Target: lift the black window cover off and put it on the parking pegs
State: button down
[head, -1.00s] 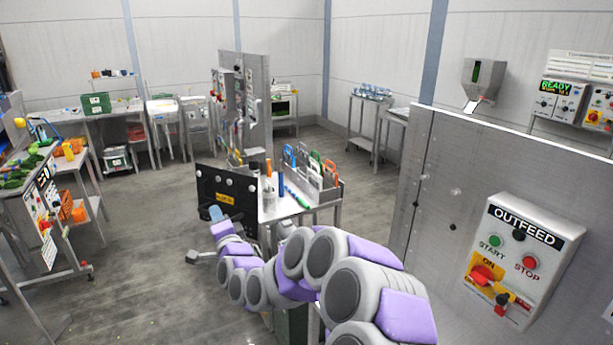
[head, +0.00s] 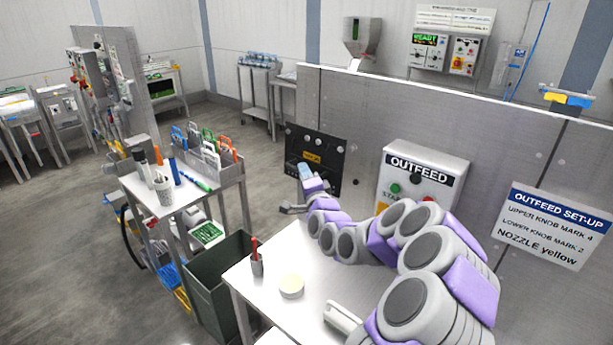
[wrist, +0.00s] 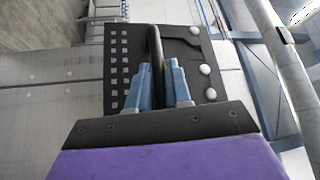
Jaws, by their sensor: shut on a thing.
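The black window cover (head: 326,150) is a flat dark plate with a yellow label and pale round knobs along its top. My gripper (head: 306,172) is shut on it and holds it upright in front of the steel panel wall (head: 440,110). In the wrist view, the cover (wrist: 180,40) shows rows of small square marks, and the blue fingers of my gripper (wrist: 160,72) close around its bar handle (wrist: 156,45). A small dark stud (head: 356,182) shows on the panel just right of the cover. I cannot tell whether it is a parking peg, or whether the cover touches the panel.
An OUTFEED control box (head: 425,165) and a set-up sign (head: 552,225) are on the panel to the right. A steel table (head: 265,290) with a red-handled tool in a cup and a round pale lid stands below. A tool cart (head: 185,205) and green bin (head: 222,275) are left.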

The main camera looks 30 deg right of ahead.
aim_at(316, 168)
jog(key=d, duration=0.2)
jog(key=shift+s+d+f, duration=0.15)
jog(key=shift+d+f, duration=0.05)
jog(key=shift+d, duration=0.1)
jog(key=shift+a+r+b, duration=0.1)
jog(key=shift+a+b, duration=0.25)
jog(key=shift+a, duration=0.7)
jog(key=shift+s+n+t+b, duration=0.15)
jog(key=shift+n+t+b, duration=0.15)
jog(key=shift+b, duration=0.3)
jog(key=shift+d+f+b, duration=0.2)
jog(key=shift+d+b, duration=0.1)
jog(key=d, duration=0.3)
jog(key=shift+w, duration=0.35)
jog(key=shift+w+d+r, duration=0.15)
jog(key=shift+w+d, duration=0.1)
jog(key=shift+w, duration=0.05)
jog(key=shift+w+d, duration=0.15)
jog(key=shift+d, duration=0.3)
jog(key=shift+w+d, duration=0.25)
jog(key=shift+d, duration=0.65)
jog(key=shift+d, duration=0.35)
jog(key=shift+a, duration=0.1)
